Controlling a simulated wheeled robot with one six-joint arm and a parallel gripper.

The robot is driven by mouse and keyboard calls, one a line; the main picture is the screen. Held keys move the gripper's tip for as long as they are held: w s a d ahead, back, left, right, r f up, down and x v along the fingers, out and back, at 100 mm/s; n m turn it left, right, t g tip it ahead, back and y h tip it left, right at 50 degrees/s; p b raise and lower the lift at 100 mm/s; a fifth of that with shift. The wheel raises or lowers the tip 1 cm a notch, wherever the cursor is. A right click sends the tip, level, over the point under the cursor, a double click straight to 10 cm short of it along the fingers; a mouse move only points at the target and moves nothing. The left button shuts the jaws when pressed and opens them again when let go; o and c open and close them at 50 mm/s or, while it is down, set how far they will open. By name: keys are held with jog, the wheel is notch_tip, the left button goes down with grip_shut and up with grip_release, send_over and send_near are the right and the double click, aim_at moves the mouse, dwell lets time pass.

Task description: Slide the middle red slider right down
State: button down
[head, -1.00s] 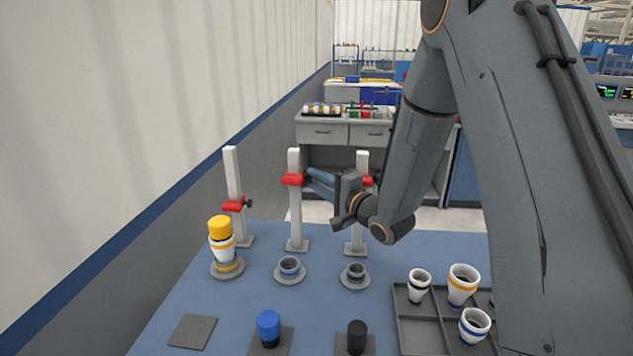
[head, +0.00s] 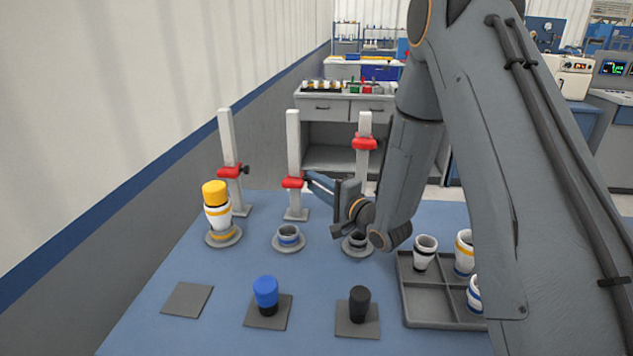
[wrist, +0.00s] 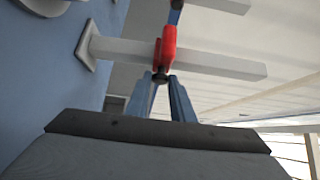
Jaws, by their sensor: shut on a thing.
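The middle red slider (head: 293,183) is on the middle white post (head: 293,140), in the lower part of the post, with bare post between it and the base plate (head: 296,214).
The left red slider (head: 229,171) is low on its post; the right red slider (head: 364,143) is high.

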jog(key=shift+s+f, duration=0.1)
jog(key=shift+f, duration=0.25)
jog(key=c, duration=1.5)
grip_release()
jog(key=shift+c, duration=0.2)
jog(key=shift+r, duration=0.1)
jog(key=shift+d, duration=0.1)
jog(key=b+v, duration=0.1)
jog(key=v, duration=0.6)
jog(key=shift+s+d, duration=0.15)
jog(key=shift+s, duration=0.15)
